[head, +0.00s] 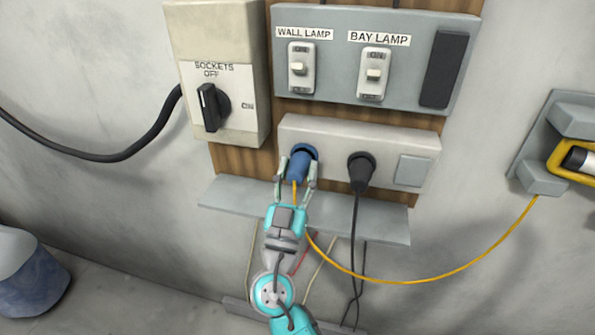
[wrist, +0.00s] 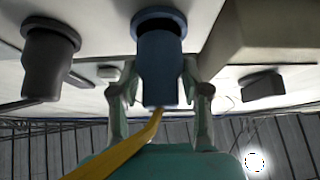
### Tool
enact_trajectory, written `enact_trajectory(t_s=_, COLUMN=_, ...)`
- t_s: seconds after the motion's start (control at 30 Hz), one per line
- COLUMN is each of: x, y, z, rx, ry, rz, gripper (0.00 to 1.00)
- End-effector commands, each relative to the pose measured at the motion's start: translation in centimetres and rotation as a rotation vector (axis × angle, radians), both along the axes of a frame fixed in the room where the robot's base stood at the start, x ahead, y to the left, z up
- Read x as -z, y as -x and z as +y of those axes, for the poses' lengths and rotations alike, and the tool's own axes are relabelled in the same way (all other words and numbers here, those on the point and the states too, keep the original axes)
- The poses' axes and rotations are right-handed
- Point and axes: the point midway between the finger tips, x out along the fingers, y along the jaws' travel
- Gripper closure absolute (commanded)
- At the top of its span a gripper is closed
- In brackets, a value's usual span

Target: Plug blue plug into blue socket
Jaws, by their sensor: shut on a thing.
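The blue plug (head: 298,168) is at the left end of the pale socket strip (head: 330,143), with a yellow cable running from it. My gripper (head: 297,180) is shut on the blue plug, one finger on each side. In the wrist view the blue plug (wrist: 160,65) stands between the fingers, its far end at a dark round socket opening with a blue rim (wrist: 160,17). Its front end is at the opening; how deep it sits I cannot tell. The socket is mostly hidden behind the plug.
A black plug (head: 361,172) sits in the strip to the right, its cable hanging down. A grey shelf (head: 375,222) runs below. A switch box (head: 215,70) labelled "SOCKETS OFF" is upper left; a lamp switch panel (head: 335,60) is above. The yellow cable (head: 440,272) loops right to a wall holder (head: 540,178).

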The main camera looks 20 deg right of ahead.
Motion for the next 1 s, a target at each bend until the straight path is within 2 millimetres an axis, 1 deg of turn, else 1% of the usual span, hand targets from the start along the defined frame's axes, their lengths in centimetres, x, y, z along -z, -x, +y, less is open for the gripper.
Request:
enact_trajectory(t_s=0.27, x=-0.02, y=-0.05, z=-0.04, rx=0.0, ry=0.0, rz=0.0, gripper=0.84)
enact_trajectory(t_s=0.9, x=-0.03, y=-0.9, z=-0.65, rx=0.0, ry=0.001, rz=-0.001, gripper=0.84)
enact_trajectory(t_s=0.93, x=-0.02, y=-0.88, z=-0.63, rx=0.0, ry=0.001, rz=-0.001, gripper=0.46)
enact_trajectory(t_s=0.97, x=-0.02, y=-0.88, z=-0.62, rx=0.0, ry=0.0, rz=0.0, gripper=0.39)
enact_trajectory(t_s=1.0, x=-0.03, y=-0.87, z=-0.62, rx=0.0, ry=0.0, rz=0.0, gripper=0.29)
